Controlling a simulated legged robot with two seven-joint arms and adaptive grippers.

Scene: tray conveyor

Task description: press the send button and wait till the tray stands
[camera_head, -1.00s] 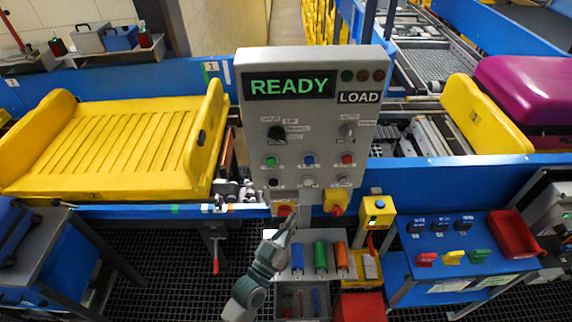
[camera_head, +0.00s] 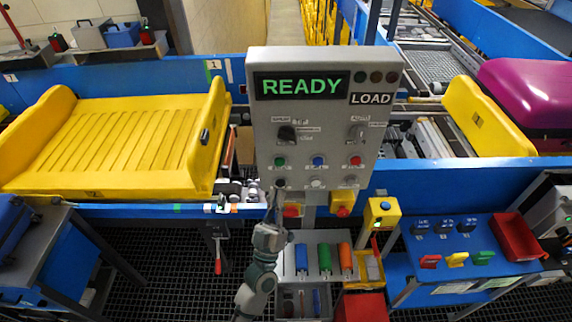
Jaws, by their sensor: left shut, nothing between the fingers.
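The grey control panel (camera_head: 335,135) stands in the middle. Its display (camera_head: 301,85) reads READY in green, with a LOAD label beside it. It has green (camera_head: 280,161), blue (camera_head: 319,161) and red (camera_head: 355,161) buttons, with a black button (camera_head: 281,184) below the green one. Small labels are too blurred to read, so I cannot tell which is the send button. An empty yellow tray (camera_head: 120,150) is on the conveyor at left. My left gripper (camera_head: 277,193) is shut and empty, its tip just below or at the black button; contact is unclear. My right gripper is out of view.
A second yellow tray (camera_head: 485,118) and a purple case (camera_head: 530,88) are at right. Below the panel are red-and-yellow switches (camera_head: 342,204) and a rack of coloured cylinders (camera_head: 325,257). A blue side console (camera_head: 455,250) stands at right.

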